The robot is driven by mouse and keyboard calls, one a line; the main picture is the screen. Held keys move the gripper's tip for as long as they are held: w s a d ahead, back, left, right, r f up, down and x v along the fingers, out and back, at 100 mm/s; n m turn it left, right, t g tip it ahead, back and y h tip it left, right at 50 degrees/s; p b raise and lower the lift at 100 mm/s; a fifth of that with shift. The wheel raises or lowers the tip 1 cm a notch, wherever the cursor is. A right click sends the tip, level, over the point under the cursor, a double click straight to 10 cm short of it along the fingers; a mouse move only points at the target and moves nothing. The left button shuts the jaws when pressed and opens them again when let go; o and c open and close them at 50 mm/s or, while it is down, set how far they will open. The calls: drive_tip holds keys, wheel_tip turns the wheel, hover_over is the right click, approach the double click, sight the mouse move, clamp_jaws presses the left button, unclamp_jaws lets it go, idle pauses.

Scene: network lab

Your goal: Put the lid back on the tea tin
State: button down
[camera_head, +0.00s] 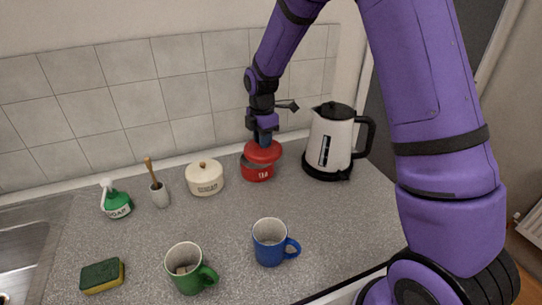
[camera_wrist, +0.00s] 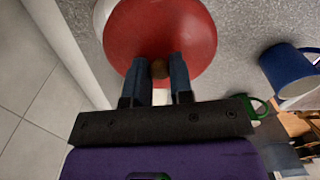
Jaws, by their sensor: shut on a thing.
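The red tea tin (camera_head: 257,173), marked "TEA", stands upright at the back of the counter, left of the kettle. Its red lid (camera_head: 264,151) is over the tin's mouth, set a little toward the right, and part of the tin's rim shows at the left. I cannot tell whether the lid touches the rim. My gripper (camera_head: 264,138) points down from above and is shut on the lid's knob. In the wrist view the brown knob (camera_wrist: 159,69) sits between the two fingertips, and the round lid (camera_wrist: 160,30) hides the tin.
A white kettle (camera_head: 328,143) stands close at the right, and a cream sugar jar (camera_head: 205,179) at the left. A blue mug (camera_head: 269,243), green mug (camera_head: 187,270) and sponge (camera_head: 102,276) are in front.

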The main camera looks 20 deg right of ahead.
sight(257, 147)
drive_tip(key=w, duration=0.3)
drive_tip(key=shift+a+r+m, duration=0.3)
drive_tip(key=shift+r, duration=0.05)
drive_tip(key=shift+w+a, duration=0.1)
drive_tip(key=shift+w, duration=0.25)
drive_tip(key=shift+f, duration=3.1)
drive_tip(key=shift+f, duration=0.15)
drive_tip(key=shift+c, duration=2.2)
unclamp_jaws()
drive_tip(key=shift+r, duration=3.5)
